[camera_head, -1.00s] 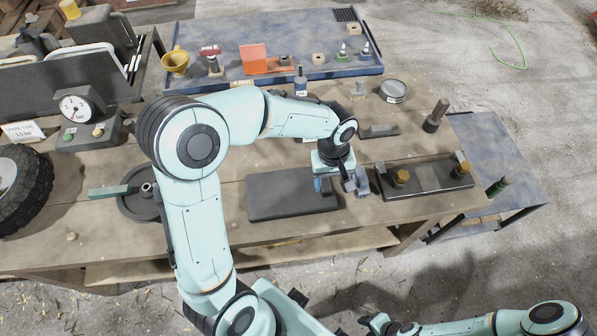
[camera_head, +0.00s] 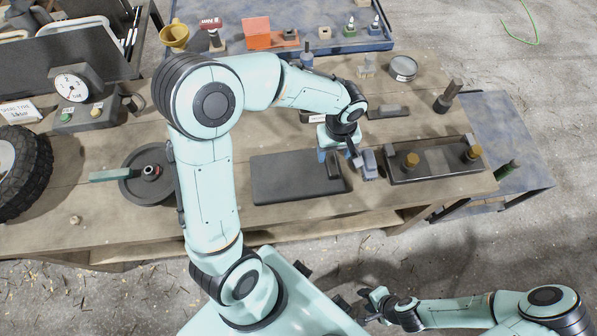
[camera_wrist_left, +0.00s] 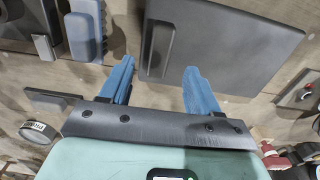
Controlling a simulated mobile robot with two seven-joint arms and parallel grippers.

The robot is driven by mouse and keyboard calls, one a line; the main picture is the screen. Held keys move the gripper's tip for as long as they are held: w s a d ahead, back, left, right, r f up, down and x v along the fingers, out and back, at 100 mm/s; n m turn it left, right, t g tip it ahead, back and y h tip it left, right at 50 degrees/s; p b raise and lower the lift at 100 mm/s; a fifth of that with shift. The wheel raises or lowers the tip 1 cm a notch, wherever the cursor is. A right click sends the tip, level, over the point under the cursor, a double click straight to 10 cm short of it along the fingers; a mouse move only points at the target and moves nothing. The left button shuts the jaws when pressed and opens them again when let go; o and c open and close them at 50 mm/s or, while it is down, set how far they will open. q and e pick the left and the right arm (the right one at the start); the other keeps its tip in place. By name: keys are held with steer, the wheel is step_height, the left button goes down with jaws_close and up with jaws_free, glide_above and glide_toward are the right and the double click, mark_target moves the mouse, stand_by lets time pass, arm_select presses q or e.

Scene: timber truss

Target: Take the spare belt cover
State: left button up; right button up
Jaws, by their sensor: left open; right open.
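The belt cover appears to be the dark flat plate (camera_head: 285,180) with a raised bar handle near its right end, lying on the wooden bench. The left wrist view shows the plate (camera_wrist_left: 235,45) and its upright bar handle (camera_wrist_left: 160,48). My left gripper (camera_head: 338,155) is open above the plate's right end. In that wrist view its blue fingers (camera_wrist_left: 160,85) stand apart, with the handle ahead between their lines; I see no contact. My right gripper (camera_head: 374,303) is open and empty, low in front of the bench.
A blue-grey block (camera_head: 367,166) stands close to the plate's right edge. A dark tray (camera_head: 437,160) with brass knobs lies further right. A dark pulley disc (camera_head: 150,190) with a green-handled tool lies left. A blue tray (camera_head: 345,45) of small parts is behind.

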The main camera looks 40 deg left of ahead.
mark_target(332, 162)
arm_select(q)
step_height(332, 162, down, 5)
steer(key=shift+r, duration=0.1)
jaws_close()
steer(key=shift+w, duration=0.1)
stand_by(1.4)
